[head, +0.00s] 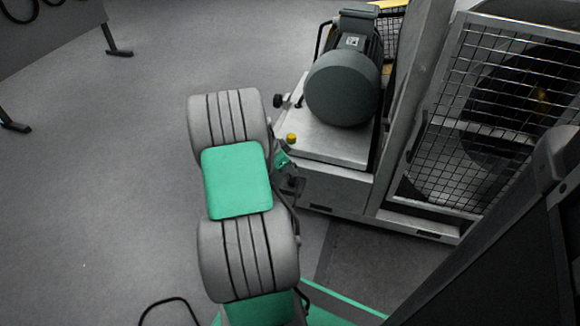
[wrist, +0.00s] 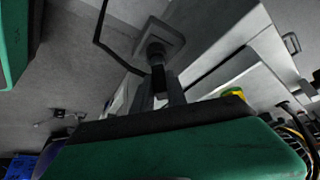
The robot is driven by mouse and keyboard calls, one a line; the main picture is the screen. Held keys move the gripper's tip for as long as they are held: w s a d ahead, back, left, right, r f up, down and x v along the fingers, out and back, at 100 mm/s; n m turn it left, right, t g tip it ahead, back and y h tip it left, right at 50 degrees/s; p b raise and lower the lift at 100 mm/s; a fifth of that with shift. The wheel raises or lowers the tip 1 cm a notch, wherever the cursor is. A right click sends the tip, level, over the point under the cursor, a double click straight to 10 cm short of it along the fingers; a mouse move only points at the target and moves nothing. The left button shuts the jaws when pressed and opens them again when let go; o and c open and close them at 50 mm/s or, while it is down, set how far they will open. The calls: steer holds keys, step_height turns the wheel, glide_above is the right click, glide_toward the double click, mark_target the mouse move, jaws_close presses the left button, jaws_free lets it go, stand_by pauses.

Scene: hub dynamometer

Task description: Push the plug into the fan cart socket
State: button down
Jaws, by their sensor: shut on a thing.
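My gripper (wrist: 160,92) shows in the wrist view with its two dark fingers shut on a black plug (wrist: 158,76). The plug points at a dark round socket (wrist: 154,48) on a grey square plate. Plug and socket overlap in this view, so I cannot tell whether they touch or how deep the plug sits. In the head view the fan cart (head: 335,185) stands to the right of my arm, with a grey motor on top. My gripper (head: 291,184) is at the cart's near left side there, partly hidden by my arm; the plug cannot be made out.
A mesh cage (head: 465,110) with a dark fan stands on the right. A yellow knob (head: 291,138) sits on the cart's left corner, close to my gripper.

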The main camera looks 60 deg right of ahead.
steer(key=shift+f, duration=0.3)
stand_by(0.4)
steer(key=shift+f+b, duration=0.5)
steer(key=shift+f, duration=0.05)
steer(key=c, duration=1.3)
jaws_free()
steer(key=shift+o, duration=0.2)
steer(key=w+a+r+n+t+p, duration=0.2)
steer(key=w+a+r+n+p, duration=0.25)
steer(key=a+r+p, duration=0.6)
steer(key=w+a+r+n+t+y+p, duration=0.1)
steer(key=w+a+r+n+p, duration=0.5)
steer(key=r, duration=0.8)
steer(key=w+a+r+n+t+p, duration=0.2)
steer(key=w+a+r+p, duration=0.2)
steer(key=a+r+p, duration=0.65)
steer(key=s+a+r+n+y+p, duration=0.1)
steer(key=s+a+r+n+p, duration=0.1)
steer(key=a+r+n+p, duration=0.4)
steer(key=s+a+r+n+t+y+p, duration=0.1)
steer(key=a+r+n+p, duration=0.5)
steer(key=a+r, duration=0.9)
steer(key=shift+s+a+r+n+t+y, duration=0.25)
steer(key=shift+s+n+y, duration=0.2)
steer(key=shift+s+y, duration=0.55)
